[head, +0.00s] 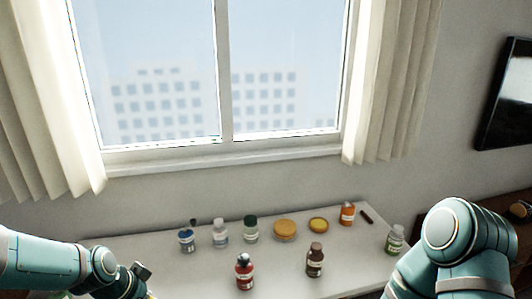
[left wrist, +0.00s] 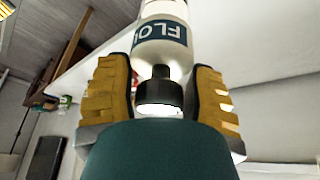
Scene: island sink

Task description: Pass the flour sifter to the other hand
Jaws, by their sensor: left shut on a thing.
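The flour sifter (left wrist: 162,42) shows in the left wrist view as a white cylinder with a dark blue label reading "FLO" and a dark narrow part below it. My left gripper (left wrist: 160,75) has its yellow-padded fingers on either side of that dark part and is shut on it. In the head view my left gripper (head: 140,278) is at the bottom left, at the table's left part, partly cut off by the frame edge. The sifter cannot be made out there. My right arm shows at the bottom right, but its gripper is out of view.
A window stands behind.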

